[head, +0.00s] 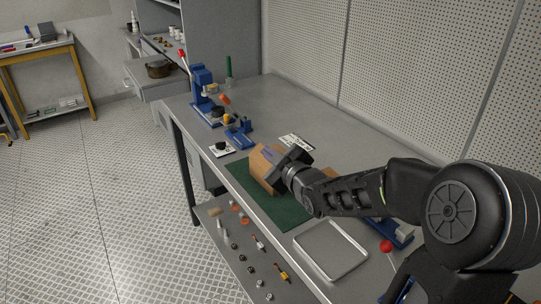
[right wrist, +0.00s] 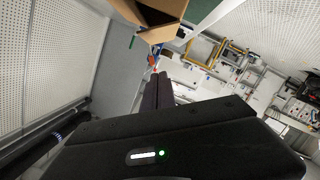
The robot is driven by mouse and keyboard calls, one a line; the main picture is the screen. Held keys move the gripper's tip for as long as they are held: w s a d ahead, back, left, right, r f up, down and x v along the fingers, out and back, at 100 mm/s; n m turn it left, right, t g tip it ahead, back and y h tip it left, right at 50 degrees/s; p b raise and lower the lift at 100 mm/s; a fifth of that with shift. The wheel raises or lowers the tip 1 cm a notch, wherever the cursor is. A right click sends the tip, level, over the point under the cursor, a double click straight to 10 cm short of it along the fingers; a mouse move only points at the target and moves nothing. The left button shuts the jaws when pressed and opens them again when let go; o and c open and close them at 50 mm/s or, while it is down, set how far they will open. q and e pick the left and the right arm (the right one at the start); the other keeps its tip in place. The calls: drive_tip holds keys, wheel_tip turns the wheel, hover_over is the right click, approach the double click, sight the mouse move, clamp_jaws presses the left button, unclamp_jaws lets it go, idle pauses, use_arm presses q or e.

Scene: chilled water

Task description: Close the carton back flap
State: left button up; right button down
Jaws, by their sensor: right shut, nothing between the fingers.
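The brown cardboard carton (head: 258,166) stands on a green mat (head: 289,216) on the grey bench. My right gripper (head: 269,153) is over the carton and hides much of it, so the state of the back flap is unclear in the head view. In the right wrist view the carton (right wrist: 164,34) shows at the top edge, with a dark opening and brown panels. The closed fingers of my right gripper (right wrist: 158,78) point towards it with nothing between them. Whether they touch the carton I cannot tell. My left gripper is not in view.
A silver tray (head: 331,249) lies in front of the mat. A blue press (head: 203,93) and a blue vise (head: 239,134) stand farther back. A white card (head: 296,141) lies behind the carton. Small parts lie on the lower shelf (head: 229,254). A perforated wall (head: 390,70) stands behind the bench.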

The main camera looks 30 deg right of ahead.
sight(268, 166)
drive_tip(key=w+d+f, duration=0.1)
drive_tip(key=w, duration=0.1)
drive_tip(key=w+d+f+p, duration=0.1)
drive_tip(key=shift+w+f, duration=0.35)
drive_tip(key=shift+f, duration=0.05)
drive_tip(key=shift+d+f, duration=0.4)
drive_tip(key=shift+f, duration=0.2)
